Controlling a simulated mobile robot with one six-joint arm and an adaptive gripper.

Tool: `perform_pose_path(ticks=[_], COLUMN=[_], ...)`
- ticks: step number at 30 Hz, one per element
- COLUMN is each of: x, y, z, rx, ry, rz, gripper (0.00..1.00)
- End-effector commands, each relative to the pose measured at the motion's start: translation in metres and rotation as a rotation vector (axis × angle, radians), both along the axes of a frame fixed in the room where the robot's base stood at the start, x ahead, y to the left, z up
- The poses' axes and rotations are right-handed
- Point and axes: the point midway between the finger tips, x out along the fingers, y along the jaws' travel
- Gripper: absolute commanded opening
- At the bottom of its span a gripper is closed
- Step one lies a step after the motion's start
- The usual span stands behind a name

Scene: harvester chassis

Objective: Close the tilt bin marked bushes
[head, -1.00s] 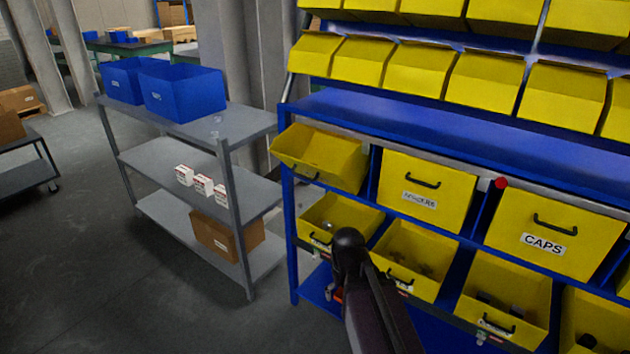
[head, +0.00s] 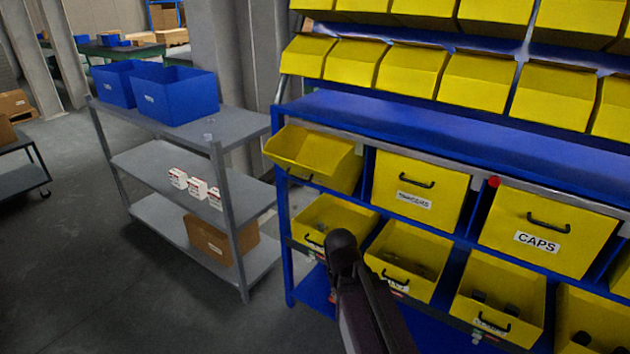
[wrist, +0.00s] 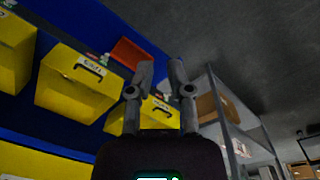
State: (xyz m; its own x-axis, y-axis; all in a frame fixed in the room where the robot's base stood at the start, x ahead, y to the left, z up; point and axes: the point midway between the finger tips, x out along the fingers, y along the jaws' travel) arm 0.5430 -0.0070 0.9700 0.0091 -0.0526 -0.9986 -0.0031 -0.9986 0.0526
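No label reading bushes is legible. Among the yellow tilt bins on the blue rack, the upper-left bin (head: 318,155) is tipped open, its label not visible. Below it, a lower-row bin (head: 330,218) is also tipped open, partly hidden by my arm, and its label cannot be read. More lower bins, such as one just right of my arm (head: 408,262), stand open with blurred labels. My gripper (wrist: 161,68) shows in the wrist view with two fingers apart and nothing between them, near the yellow bin fronts. In the head view my arm hides it.
The closed CAPS bin (head: 547,232) and a closed bin with a blurred label (head: 421,190) are in the upper row. A grey shelf cart (head: 240,122) with blue bins (head: 178,93) stands left of the rack.

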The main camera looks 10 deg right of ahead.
Motion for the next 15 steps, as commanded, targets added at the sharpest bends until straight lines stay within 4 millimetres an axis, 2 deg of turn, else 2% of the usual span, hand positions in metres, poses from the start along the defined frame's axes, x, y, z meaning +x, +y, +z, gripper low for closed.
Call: perform_pose_path(ticks=[9,15], x=[0.036,0.065], y=[-0.037,-0.062], z=[-0.028,-0.033], rx=[-0.289,-0.53], ry=[-0.062,-0.133], rz=[-0.005,0.0], gripper=[0.0,0.0])
